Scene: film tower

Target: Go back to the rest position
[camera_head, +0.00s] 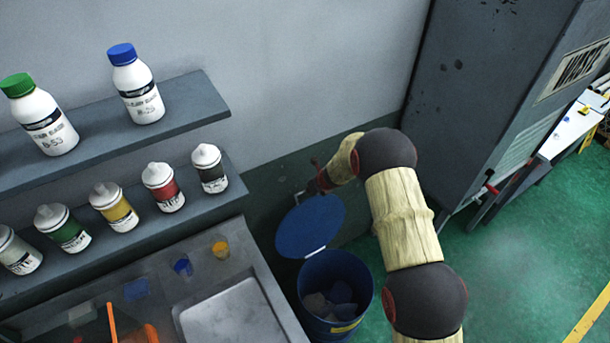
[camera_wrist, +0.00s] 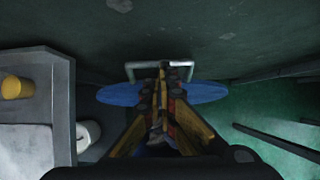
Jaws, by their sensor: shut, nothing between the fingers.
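My gripper (camera_head: 312,187) is shut and empty at the upper edge of the raised blue lid, near the wall. In the wrist view its fingertips (camera_wrist: 162,72) are together in front of a pale bracket-shaped handle (camera_wrist: 131,72). I cannot tell whether they touch it. The round blue lid (camera_head: 310,225) stands open above a blue drum (camera_head: 318,320) and also shows on both sides of the fingers in the wrist view (camera_wrist: 205,91). The drum holds several grey lumps. My arm reaches in from the lower right.
Left of the drum is a counter with a metal sink (camera_head: 235,318) and small yellow (camera_head: 221,249) and blue (camera_head: 182,266) cups. Shelves above hold several bottles. A tall grey cabinet (camera_head: 480,80) stands to the right. Green floor (camera_head: 515,260) is open at lower right.

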